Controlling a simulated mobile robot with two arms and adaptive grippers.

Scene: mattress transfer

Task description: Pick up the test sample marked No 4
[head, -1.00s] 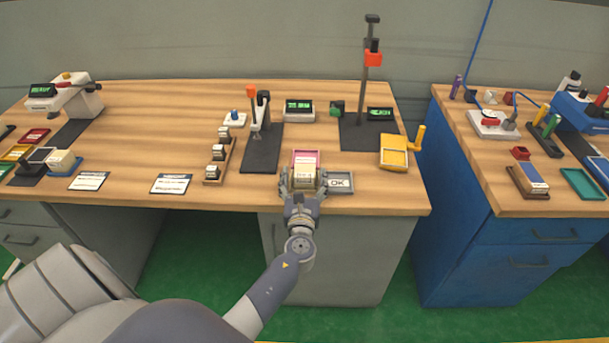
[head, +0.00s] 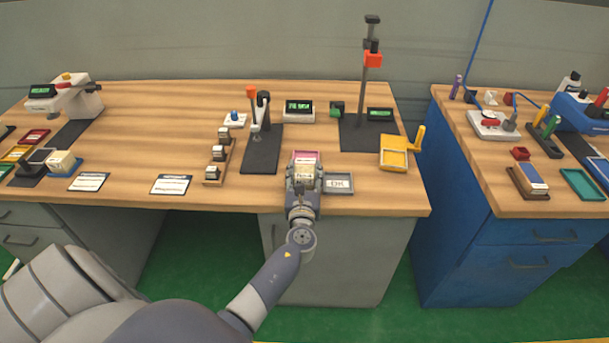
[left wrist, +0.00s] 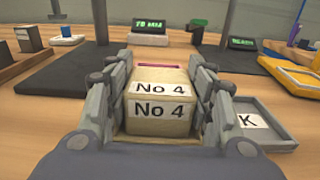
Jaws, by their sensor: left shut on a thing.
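The test sample marked No 4 (left wrist: 158,107) is a cream block with "No 4" on its top and near face in the left wrist view. It also shows in the head view (head: 304,173), at the front edge of the wooden bench. My left gripper (head: 303,178) is shut on it, with one finger on each side; it fills the left wrist view (left wrist: 158,90) too. A pink-red tray (head: 306,155) shows just behind the sample. Whether the sample touches the tray or bench is hidden by the gripper. My right gripper is not in view.
A grey tray marked OK (head: 338,184) lies just right of the gripper. A small rack of samples (head: 217,161) and a dark press base (head: 262,150) stand to the left.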

